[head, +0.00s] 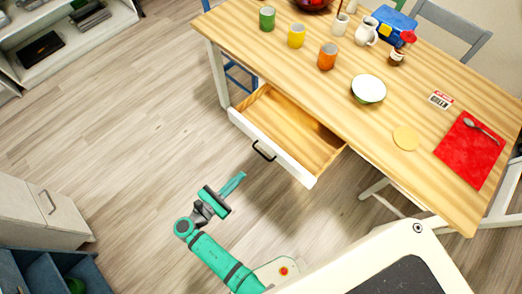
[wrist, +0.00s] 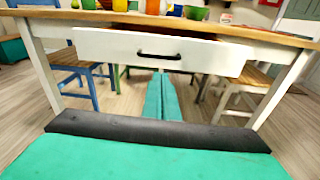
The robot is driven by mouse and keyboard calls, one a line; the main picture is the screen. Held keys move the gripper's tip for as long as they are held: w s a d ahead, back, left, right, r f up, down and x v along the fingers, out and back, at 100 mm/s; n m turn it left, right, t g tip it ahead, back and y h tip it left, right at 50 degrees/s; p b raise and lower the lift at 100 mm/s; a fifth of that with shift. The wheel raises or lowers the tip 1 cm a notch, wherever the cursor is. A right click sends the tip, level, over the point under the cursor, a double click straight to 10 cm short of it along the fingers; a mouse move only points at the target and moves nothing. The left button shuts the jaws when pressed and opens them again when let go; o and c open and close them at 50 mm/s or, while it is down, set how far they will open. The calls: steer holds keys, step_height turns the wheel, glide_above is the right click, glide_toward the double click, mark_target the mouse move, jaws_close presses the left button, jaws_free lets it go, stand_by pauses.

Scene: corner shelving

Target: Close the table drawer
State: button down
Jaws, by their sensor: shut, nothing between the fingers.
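The table drawer (head: 273,148) stands pulled out from under the wooden tabletop (head: 300,70). It looks empty, with a white front and a black handle (head: 263,151). In the wrist view the drawer front (wrist: 200,54) faces me, with its handle (wrist: 159,56) near the middle. My gripper (head: 238,179) is shut and empty. It is in front of the drawer, apart from it, on the handle side. In the wrist view the closed green fingers (wrist: 161,76) point toward the drawer, their tips showing just below the handle.
Cups, a white bowl (head: 368,89), a pitcher (head: 366,31) and a red napkin (head: 470,148) with a spoon are on the table. Chairs (head: 455,28) stand around it. A cabinet (head: 40,215) is at the left. The floor (head: 140,120) left of the drawer is clear.

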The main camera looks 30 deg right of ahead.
step_height(320, 180, up, 2)
steer(key=a+h, duration=0.1)
glide_toward(267, 145)
steer(key=x, duration=0.5)
steer(key=shift+d+f, duration=0.15)
steer(key=shift+d, duration=0.15)
steer(key=shift+w+d, duration=0.25)
steer(key=shift+d, duration=0.1)
